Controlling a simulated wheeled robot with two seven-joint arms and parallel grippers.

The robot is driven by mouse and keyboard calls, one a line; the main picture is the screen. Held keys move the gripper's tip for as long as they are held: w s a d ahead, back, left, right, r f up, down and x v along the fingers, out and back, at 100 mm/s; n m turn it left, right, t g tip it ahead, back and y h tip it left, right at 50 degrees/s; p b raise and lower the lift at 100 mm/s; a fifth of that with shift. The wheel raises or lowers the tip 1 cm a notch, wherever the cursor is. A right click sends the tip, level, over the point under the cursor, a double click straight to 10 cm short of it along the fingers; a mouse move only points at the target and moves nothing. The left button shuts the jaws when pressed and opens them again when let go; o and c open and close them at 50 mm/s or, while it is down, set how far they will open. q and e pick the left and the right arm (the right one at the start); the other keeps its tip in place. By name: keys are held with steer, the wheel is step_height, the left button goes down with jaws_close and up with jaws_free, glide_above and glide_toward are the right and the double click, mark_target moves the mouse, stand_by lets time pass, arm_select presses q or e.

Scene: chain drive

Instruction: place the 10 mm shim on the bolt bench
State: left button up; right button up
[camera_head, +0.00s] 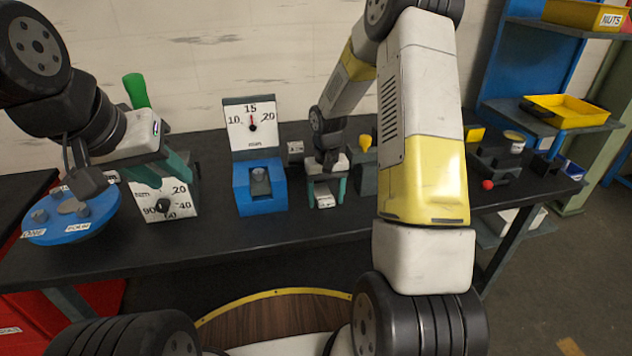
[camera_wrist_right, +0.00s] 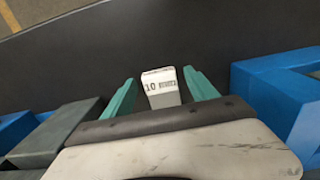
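The shim, a small pale block with a printed label starting with "10", shows in the right wrist view (camera_wrist_right: 162,90) and in the head view (camera_head: 323,199). It sits between the teal fingers of my right gripper (camera_head: 326,188), over the black bench (camera_head: 270,228). In the right wrist view the fingers of my right gripper (camera_wrist_right: 160,92) stand apart with a narrow gap on each side of the shim. The shim appears to rest on the bench top. My left gripper (camera_head: 172,160) is at the left, close to a white dial box; its fingertips are partly hidden.
Left of the shim stands a blue fixture (camera_head: 260,188) before a white dial board (camera_head: 251,127). The dial box (camera_head: 165,202) and a round blue tray (camera_head: 72,222) stand further left. A dark block with a yellow knob (camera_head: 364,142) is right of the shim. My right arm hides bench behind it.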

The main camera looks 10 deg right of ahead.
steer(key=shift+r, duration=0.1)
step_height(320, 180, up, 12)
steer(key=s+r+t, duration=0.3)
steer(key=s+r, duration=0.8)
steer(key=r, duration=0.2)
steer(key=s+a+r+t+y, duration=0.2)
steer(key=s+r+t, duration=0.1)
steer(key=s, duration=1)
steer(key=shift+s+a+r, duration=0.2)
steer(key=shift+r, duration=0.2)
